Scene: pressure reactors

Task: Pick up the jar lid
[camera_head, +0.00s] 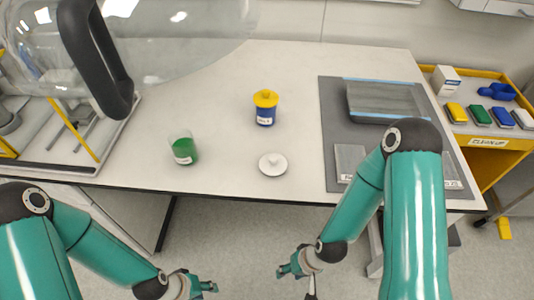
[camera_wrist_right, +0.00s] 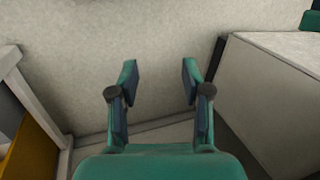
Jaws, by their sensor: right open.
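A round white lid (camera_head: 273,164) with a small knob lies flat on the white table near its front edge. A blue jar (camera_head: 265,116) with a white label stands behind it, with a yellow knobbed lid (camera_head: 265,98) on top. My right gripper (camera_head: 288,268) is in front of the table, below its front edge and apart from the lids. In the right wrist view my right gripper (camera_wrist_right: 159,72) is open and empty, with no lid in sight. My left gripper (camera_head: 203,286) is low in front of the table, further left; its finger opening is unclear.
A green-filled beaker (camera_head: 184,150) stands left of the white lid. A grey mat (camera_head: 332,130) with a tray (camera_head: 384,101) lies at right, partly hidden by my right arm. A large transparent vessel with a black handle (camera_head: 95,60) covers the upper left. The table front edge (camera_head: 230,196) separates grippers and tabletop.

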